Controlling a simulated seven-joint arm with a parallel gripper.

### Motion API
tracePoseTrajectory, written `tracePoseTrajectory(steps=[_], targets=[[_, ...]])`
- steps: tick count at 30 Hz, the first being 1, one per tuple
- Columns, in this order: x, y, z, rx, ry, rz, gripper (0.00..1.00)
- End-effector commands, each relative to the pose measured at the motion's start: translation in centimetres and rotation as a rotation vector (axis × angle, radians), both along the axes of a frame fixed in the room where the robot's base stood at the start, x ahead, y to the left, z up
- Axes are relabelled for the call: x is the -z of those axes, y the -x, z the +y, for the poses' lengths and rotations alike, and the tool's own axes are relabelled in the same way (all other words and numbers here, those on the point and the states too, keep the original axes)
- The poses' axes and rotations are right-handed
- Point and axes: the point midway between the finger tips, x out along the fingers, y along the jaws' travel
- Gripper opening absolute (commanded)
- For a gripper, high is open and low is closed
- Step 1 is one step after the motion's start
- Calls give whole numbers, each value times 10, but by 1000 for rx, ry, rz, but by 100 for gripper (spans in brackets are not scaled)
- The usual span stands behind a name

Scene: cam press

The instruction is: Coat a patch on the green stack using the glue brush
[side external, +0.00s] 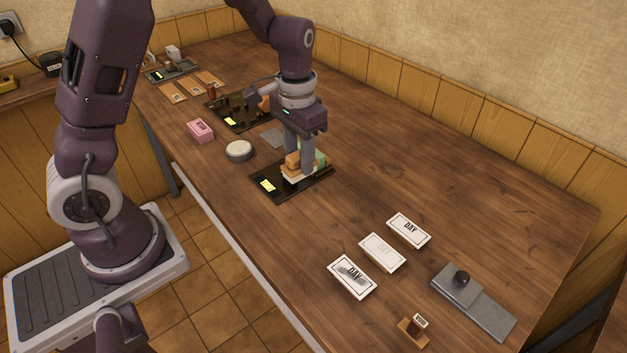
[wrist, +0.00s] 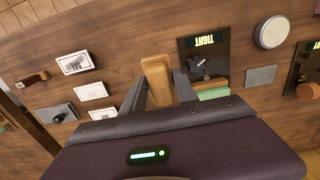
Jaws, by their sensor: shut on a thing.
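My gripper (side external: 299,166) is low over the nearer black tray (side external: 263,195), with its fingers closed around a tan block (wrist: 157,78). The block also shows beside the fingers in the side view (side external: 291,160); I cannot tell whether it is the glue brush's handle. Its underside and any bristles are hidden. The green stack (side external: 321,159) is partly hidden just behind the fingers on the same tray. In the wrist view, a green edge of it (wrist: 213,93) shows right of my gripper (wrist: 160,85). I cannot tell whether block and stack touch.
A second black tray (side external: 215,106) with a tan item lies farther back. A white round lid (side external: 239,150), a pink box (side external: 200,130) and a grey square (side external: 272,138) lie near it. Three cards (side external: 382,252), a grey knobbed plate (side external: 490,309) and a wooden stamp (side external: 411,333) lie at front right.

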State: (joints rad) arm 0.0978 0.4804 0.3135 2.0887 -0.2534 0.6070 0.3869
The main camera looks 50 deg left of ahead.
Motion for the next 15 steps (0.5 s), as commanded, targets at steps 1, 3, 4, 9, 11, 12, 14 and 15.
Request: tracePoseTrajectory(steps=[1, 3, 4, 9, 11, 12, 14, 15], targets=[[-1, -6, 3, 4, -1, -4, 4], [-2, -21, 14, 0, -2, -4, 4], [-3, -29, 22, -3, -2, -5, 4], [-8, -79, 79, -20, -2, -6, 4], [-10, -92, 102, -28, -2, -3, 4], [-11, -99, 116, -32, -1, -2, 4], [-13, -107, 135, -37, -1, -2, 4], [-14, -111, 144, -40, -1, -1, 4]])
